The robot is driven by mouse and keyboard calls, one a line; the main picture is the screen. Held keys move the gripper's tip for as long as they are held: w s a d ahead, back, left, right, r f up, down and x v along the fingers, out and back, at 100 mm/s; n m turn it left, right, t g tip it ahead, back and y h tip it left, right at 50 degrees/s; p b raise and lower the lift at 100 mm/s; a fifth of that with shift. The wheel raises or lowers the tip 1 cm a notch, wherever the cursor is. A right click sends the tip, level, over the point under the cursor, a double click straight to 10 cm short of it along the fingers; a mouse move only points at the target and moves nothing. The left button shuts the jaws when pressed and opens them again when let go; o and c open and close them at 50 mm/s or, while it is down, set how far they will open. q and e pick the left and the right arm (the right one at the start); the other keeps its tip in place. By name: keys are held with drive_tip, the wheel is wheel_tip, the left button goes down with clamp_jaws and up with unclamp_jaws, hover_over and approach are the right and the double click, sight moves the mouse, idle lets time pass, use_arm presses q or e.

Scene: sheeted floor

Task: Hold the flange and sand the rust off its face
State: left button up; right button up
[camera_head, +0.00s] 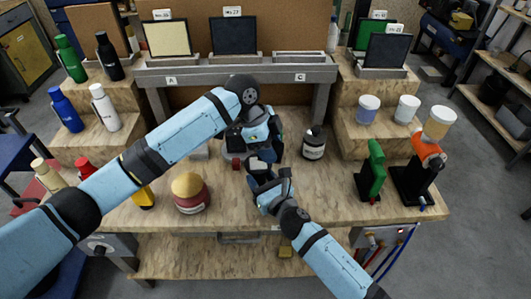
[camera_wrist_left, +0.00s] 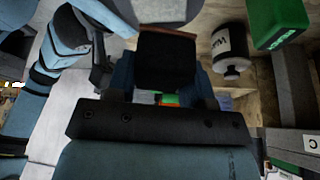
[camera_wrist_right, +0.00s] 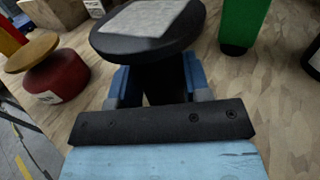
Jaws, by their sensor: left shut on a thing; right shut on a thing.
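My left gripper (camera_head: 262,146) is above and just beyond my right gripper (camera_head: 266,178) over the middle of the bench. In the left wrist view my left gripper is shut on a dark block (camera_wrist_left: 166,62) with a brown edge, which looks like a sanding block. In the right wrist view my right gripper is shut on the neck of a black round piece (camera_wrist_right: 112,45), which looks like the flange. A light grey, roughly square patch lies on its flat top. I see no clear rust. The head view does not show whether the two held things touch.
A dark red jar with a tan top (camera_head: 190,193) stands left of the grippers. A green upright tool (camera_head: 372,170) and an orange-topped one (camera_head: 425,165) stand at the right. A grey shelf (camera_head: 237,72) spans the back.

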use_arm(q)
drive_tip(key=shift+r, duration=2.85)
use_arm(e)
drive_tip(key=o, duration=1)
drive_tip(key=shift+r, duration=0.1)
drive_tip(key=shift+o, duration=1.4)
